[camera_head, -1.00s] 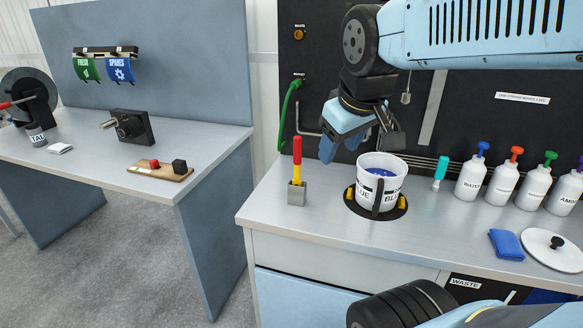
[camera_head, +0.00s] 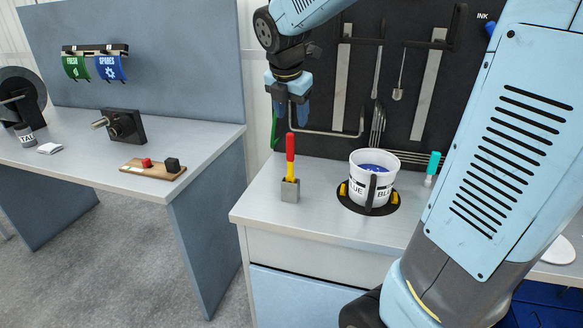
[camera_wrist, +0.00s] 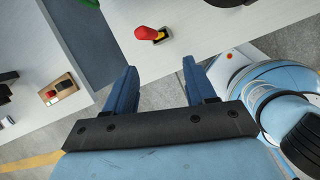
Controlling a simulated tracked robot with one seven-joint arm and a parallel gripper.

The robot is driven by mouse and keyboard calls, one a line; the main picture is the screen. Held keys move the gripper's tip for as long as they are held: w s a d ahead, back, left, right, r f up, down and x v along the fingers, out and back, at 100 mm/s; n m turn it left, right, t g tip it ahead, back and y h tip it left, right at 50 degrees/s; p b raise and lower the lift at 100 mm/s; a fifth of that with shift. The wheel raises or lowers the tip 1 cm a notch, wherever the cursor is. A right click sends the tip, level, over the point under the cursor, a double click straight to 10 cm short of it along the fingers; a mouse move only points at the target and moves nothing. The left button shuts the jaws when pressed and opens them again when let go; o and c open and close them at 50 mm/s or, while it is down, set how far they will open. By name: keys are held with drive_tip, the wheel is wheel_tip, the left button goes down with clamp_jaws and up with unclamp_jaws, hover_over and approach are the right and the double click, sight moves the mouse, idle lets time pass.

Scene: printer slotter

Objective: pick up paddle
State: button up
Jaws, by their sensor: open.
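A tool with a red and yellow handle (camera_head: 290,155), likely the paddle, stands upright in a small grey block (camera_head: 290,190) on the right bench. Its lower end is hidden in the block. It also shows in the wrist view (camera_wrist: 149,33), beyond the fingertips and roughly between their lines. My gripper (camera_head: 290,112) is open and empty, pointing down above the red end of the handle. A gap seems to separate them. Both blue fingers also show in the wrist view (camera_wrist: 159,72), apart with nothing between them.
Tools hang on the dark back panel (camera_head: 440,20). The left bench (camera_head: 90,185) is across a floor gap.

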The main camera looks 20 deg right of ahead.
sight(291, 147)
drive_tip(key=w+f+n, duration=0.1)
drive_tip(key=f, duration=0.1)
drive_tip(key=w+f+n, duration=0.1)
drive_tip(key=w+f, duration=0.1)
drive_tip(key=f, duration=0.1)
drive_tip(key=w+d+f+n, duration=0.1)
drive_tip(key=w+f, duration=0.1)
drive_tip(key=f, duration=0.1)
drive_tip(key=shift+w+f, duration=0.25)
drive_tip(key=shift+x, duration=2.75)
drive_tip(key=shift+w+d, duration=0.1)
drive_tip(key=shift+d, duration=0.1)
drive_tip(key=shift+r, duration=0.1)
clamp_jaws()
